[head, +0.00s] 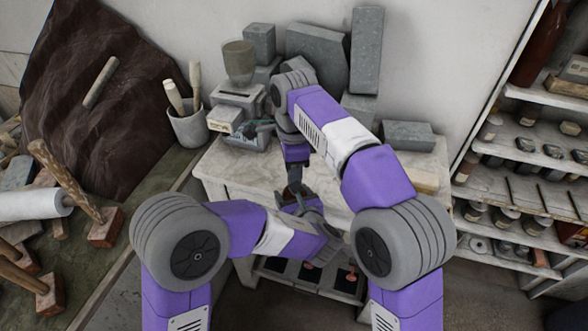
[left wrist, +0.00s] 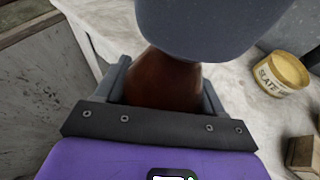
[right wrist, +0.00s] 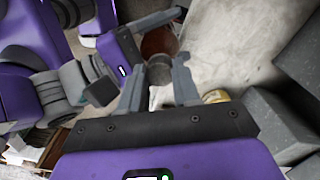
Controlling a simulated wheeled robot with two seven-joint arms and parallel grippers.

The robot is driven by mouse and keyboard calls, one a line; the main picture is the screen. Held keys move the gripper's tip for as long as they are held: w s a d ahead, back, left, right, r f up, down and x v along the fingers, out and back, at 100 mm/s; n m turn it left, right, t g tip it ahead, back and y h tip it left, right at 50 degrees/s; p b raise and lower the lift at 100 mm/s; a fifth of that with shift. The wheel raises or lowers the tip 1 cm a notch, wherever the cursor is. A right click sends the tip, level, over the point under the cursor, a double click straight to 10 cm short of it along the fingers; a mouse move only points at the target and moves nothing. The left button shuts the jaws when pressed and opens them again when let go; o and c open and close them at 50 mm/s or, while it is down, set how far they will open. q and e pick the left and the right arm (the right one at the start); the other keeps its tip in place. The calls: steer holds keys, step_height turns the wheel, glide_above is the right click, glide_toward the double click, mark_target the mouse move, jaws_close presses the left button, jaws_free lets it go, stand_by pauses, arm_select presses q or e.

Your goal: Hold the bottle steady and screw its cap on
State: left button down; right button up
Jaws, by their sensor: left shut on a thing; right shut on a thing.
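The brown bottle (left wrist: 158,88) stands between the fingers of my left gripper (left wrist: 165,82), which is shut on it. A large rounded grey shape hides the bottle's top in the left wrist view. The right wrist view shows the brown bottle body (right wrist: 157,43) with the dark grey cap (right wrist: 159,71) in front of it. My right gripper (right wrist: 158,86) is shut on the cap, one finger on each side. I cannot tell how the cap sits on the neck. In the head view the right gripper (head: 294,170) is above the left, and the bottle is mostly hidden.
The pale worktable (head: 232,160) lies beyond my arms. A yellow tin (left wrist: 280,72) marked SLATE stands near the bottle. Grey stone blocks (head: 408,135) and a cup of tools (head: 188,122) stand at the back. Shelves (head: 530,160) rise at the right.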

steer(key=m, duration=1.4)
steer(key=shift+w+d+m, duration=0.1)
steer(key=shift+w+m, duration=0.05)
steer(key=shift+m, duration=0.25)
steer(key=o, duration=1)
steer(key=shift+r, duration=2.25)
